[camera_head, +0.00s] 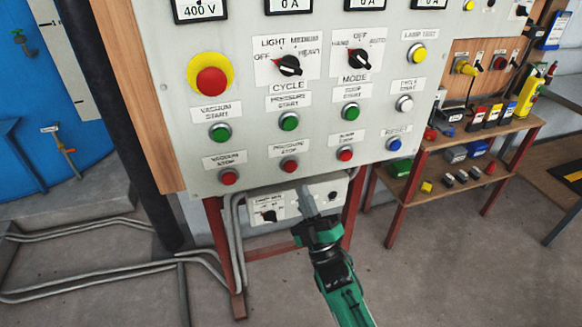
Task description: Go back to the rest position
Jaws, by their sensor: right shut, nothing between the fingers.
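My right gripper (307,198) is in front of the small switch box (287,206) under the control panel (180,125). It is shut and empty, with its fingers pointing up toward the lower edge of the panel. I cannot tell whether the fingertips touch the box. A black rotary switch (269,216) on the box shows left of the gripper. My green right arm comes in from the bottom of the picture. My left gripper is not in view.
The panel carries a red emergency button (211,81), two black selectors and several push buttons. A shelf (470,160) with small parts stands at right. A blue tank (60,100) stands at left. Grey pipes (110,268) run low over the floor at left.

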